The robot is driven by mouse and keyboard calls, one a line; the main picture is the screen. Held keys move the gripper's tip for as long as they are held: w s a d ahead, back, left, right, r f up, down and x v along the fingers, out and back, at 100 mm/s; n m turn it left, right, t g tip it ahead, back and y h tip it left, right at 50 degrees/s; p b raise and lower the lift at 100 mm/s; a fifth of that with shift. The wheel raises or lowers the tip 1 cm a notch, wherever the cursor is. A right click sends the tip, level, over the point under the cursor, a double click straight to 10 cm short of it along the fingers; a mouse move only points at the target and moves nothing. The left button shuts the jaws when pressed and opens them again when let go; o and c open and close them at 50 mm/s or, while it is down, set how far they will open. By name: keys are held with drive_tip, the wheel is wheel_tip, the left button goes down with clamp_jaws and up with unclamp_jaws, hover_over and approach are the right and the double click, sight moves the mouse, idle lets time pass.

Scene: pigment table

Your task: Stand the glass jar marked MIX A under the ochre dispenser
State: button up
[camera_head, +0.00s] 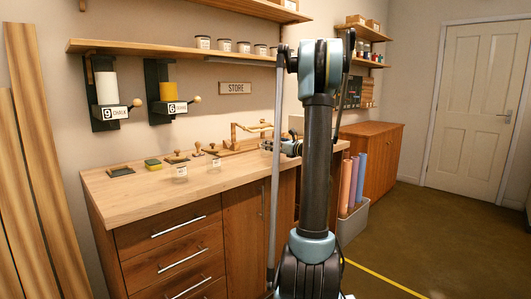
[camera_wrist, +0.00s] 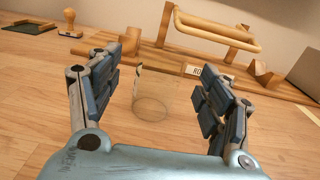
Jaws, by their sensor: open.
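The ochre dispenser (camera_head: 167,92) hangs on the wall, a yellow cylinder on a dark backboard with a tag starting with 6. Two small clear glass jars with white labels stand on the wooden bench, a nearer one (camera_head: 181,173) and one farther right (camera_head: 216,163); their lettering is too small to read. My gripper (camera_head: 270,147) is over the bench's right part. In the wrist view my gripper (camera_wrist: 160,92) is open, with a clear glass jar (camera_wrist: 151,106) upright beyond and between its fingers, apart from both.
A chalk dispenser (camera_head: 107,88) hangs left of the ochre one. A wooden rack with a rail (camera_wrist: 215,32) stands behind the jar. The bench's front left is clear.

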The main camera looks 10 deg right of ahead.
drive_tip(key=shift+x, duration=2.6)
drive_tip(key=shift+d+r, duration=0.15)
drive_tip(key=c, duration=1.4)
